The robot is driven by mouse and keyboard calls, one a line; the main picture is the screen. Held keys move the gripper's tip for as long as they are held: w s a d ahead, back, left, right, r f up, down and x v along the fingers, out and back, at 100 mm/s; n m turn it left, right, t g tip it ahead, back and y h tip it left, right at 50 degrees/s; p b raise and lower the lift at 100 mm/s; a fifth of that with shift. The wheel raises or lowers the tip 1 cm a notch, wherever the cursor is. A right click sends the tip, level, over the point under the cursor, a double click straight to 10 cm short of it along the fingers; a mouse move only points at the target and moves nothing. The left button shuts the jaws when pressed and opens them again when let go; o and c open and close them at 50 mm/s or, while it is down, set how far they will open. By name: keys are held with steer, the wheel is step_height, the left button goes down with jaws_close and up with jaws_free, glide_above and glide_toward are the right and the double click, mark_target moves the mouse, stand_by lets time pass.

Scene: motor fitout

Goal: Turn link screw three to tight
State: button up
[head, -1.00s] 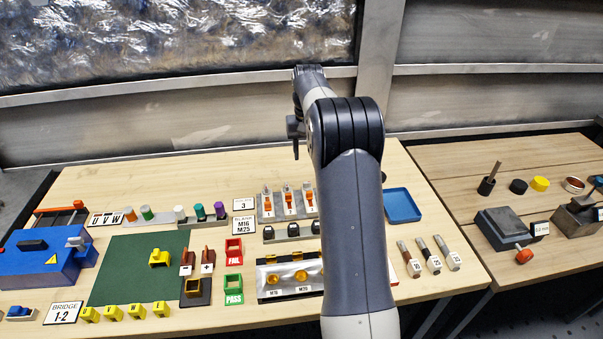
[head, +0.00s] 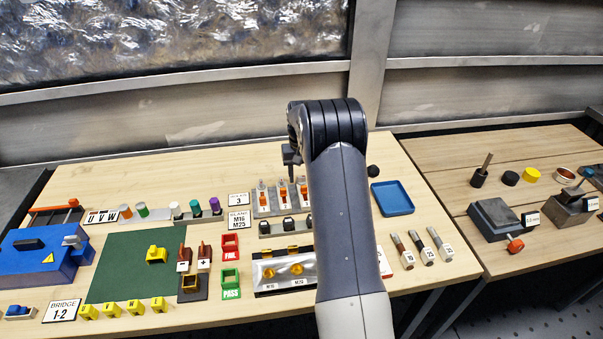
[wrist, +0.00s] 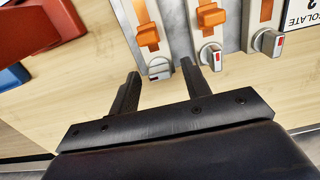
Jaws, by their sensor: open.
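The link panel (head: 262,210) is a grey plate with three upright units, each with an orange piece and a small grey screw knob at one end. In the wrist view the leftmost knob (wrist: 159,68) lies between my gripper's (wrist: 157,76) two dark fingers, with a gap on each side. No red is clear on the leftmost knob. My gripper (head: 291,160) is open and empty over the panel's far edge in the head view.
A blue tray (head: 392,198) stands right of the panel, and a row of dark-topped pieces (head: 288,229) stands in front. A number card (head: 238,199) is at its left. In the wrist view, a red object (wrist: 40,30) is at upper left.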

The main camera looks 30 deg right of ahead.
steer(key=shift+c, duration=0.2)
steer(key=c, duration=0.9)
steer(key=shift+c, duration=0.2)
